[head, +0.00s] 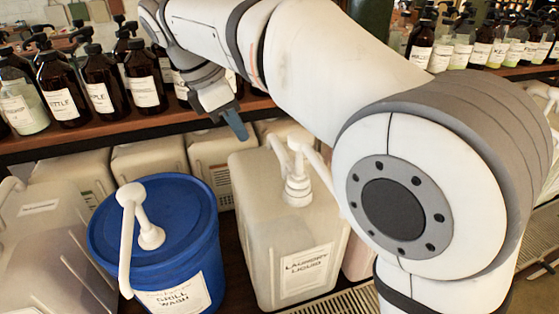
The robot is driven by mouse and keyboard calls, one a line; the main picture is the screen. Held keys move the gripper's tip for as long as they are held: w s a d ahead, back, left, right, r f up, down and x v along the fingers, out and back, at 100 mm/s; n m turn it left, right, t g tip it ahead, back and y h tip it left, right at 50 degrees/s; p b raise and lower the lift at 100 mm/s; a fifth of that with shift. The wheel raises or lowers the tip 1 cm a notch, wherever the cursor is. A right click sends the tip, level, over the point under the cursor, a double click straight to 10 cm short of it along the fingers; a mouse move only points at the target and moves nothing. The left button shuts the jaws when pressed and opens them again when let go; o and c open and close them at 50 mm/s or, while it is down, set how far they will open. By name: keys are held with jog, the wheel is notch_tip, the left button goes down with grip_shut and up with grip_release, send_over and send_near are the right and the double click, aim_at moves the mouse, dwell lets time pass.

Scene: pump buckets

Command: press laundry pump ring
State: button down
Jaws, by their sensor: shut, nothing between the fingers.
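The laundry liquid jug (312,265) is a cream, squared container with a "Laundry Liquid" label, standing at the front middle in the head view. Its white pump (297,172) rises from the top, with a ring collar (297,190) around the base of the stem. Part of the pump's right side is close behind my arm in the picture. My gripper (238,128) has blue fingers, shut and empty, pointing down. It is up and to the left of the pump head, apart from it in the picture. The depth between them is hard to tell.
A blue bucket (190,215) labelled "Grill Wash", with a white pump (142,225), stands left of the jug. More cream jugs (150,160) stand behind. A wooden shelf (90,138) with several brown bottles (103,85) runs above them. A metal grate (345,303) lies in front.

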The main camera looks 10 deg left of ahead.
aim_at(292, 168)
jog(key=shift+f, duration=0.1)
jog(key=x, duration=1)
jog(key=shift+s+f, duration=0.1)
jog(key=shift+s, duration=0.05)
jog(key=shift+w+d+r+p, duration=0.1)
jog(key=shift+w+d+p, duration=0.1)
jog(key=shift+w+d, duration=0.25)
jog(key=shift+w+d+r+p, duration=0.15)
jog(key=shift+w+d+p, duration=0.1)
jog(key=shift+d, duration=0.4)
jog(key=shift+w+d, duration=0.35)
jog(key=shift+d, duration=0.15)
